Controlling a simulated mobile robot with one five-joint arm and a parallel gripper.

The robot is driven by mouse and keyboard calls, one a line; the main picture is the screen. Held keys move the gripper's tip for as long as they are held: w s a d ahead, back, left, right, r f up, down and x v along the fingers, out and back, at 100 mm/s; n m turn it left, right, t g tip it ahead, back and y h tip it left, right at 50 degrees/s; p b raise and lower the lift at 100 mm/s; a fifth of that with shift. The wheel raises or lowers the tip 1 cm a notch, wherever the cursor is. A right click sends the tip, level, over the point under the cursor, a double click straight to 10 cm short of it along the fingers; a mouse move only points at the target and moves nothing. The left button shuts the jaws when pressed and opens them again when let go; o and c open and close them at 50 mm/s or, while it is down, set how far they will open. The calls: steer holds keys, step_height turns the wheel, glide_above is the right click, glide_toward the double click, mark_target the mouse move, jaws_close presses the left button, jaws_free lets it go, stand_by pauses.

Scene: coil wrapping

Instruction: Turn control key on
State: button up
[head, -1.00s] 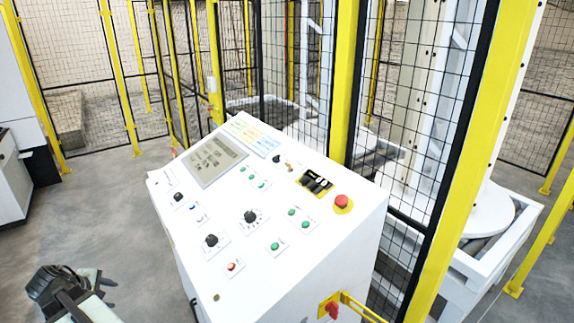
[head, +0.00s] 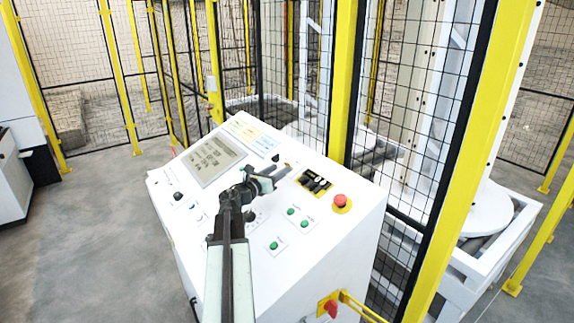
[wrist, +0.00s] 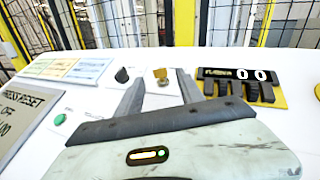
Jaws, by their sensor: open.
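The control key (wrist: 162,77) is a small brass-coloured key in the upper middle of the wrist view, standing on the white sloped control panel (head: 330,228). My gripper (head: 279,176) reaches over the panel in the head view, near its upper edge. In the wrist view the fingers of my gripper (wrist: 160,80) are apart, and the key shows in the gap between their tips. Nothing is held. I cannot tell whether the tips touch the key. In the head view the key is small and hard to make out beside the fingers.
A black knob (wrist: 122,75) is just left of the key. A black and yellow counter block (head: 314,182) and a red emergency button (head: 340,201) are to the right. A screen (head: 209,160) is to the left. Yellow-posted mesh fencing (head: 345,80) stands behind the panel.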

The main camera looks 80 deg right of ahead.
mark_target(287, 164)
steer(key=x, duration=0.6)
steer(key=shift+d, duration=0.15)
jaws_close()
steer(key=shift+w+d+f+m+g+y+b, duration=0.15)
steer(key=shift+m+g+y, duration=0.1)
steer(key=shift+m+g, duration=0.35)
steer(key=shift+s+d+r+m+g+y+b, duration=0.15)
steer(key=shift+m+g+y, duration=0.1)
steer(key=shift+m+g, duration=0.3)
steer(key=m+g+y, duration=0.2)
steer(key=m+g, duration=0.1)
steer(key=shift+a+m, duration=0.25)
steer(key=shift+a+y, duration=0.15)
steer(key=shift+y, duration=0.15)
jaws_free()
